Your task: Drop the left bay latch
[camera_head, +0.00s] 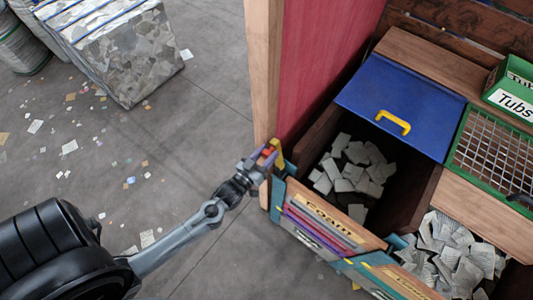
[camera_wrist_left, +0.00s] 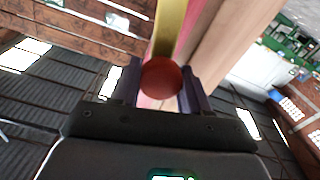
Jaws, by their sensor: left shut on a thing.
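The left bay latch is a yellow lever (camera_head: 278,152) with a red knob, on the wooden post's foot at the bay's left front corner. My left gripper (camera_head: 266,153) reaches it from the lower left and is shut on it. In the left wrist view the round red knob (camera_wrist_left: 161,78) sits between my two dark purple fingers, with the yellow lever (camera_wrist_left: 170,25) running up away from it. In the head view the fingers partly hide the knob. My right gripper is in neither view.
The bay beside the latch holds pale scraps (camera_head: 352,172) behind a striped front panel (camera_head: 322,222). A blue lid (camera_head: 400,103) with a yellow handle and a green mesh lid (camera_head: 495,148) lie to the right. A wooden post (camera_head: 264,70) stands close behind. The left floor has scattered scraps and bales (camera_head: 128,55).

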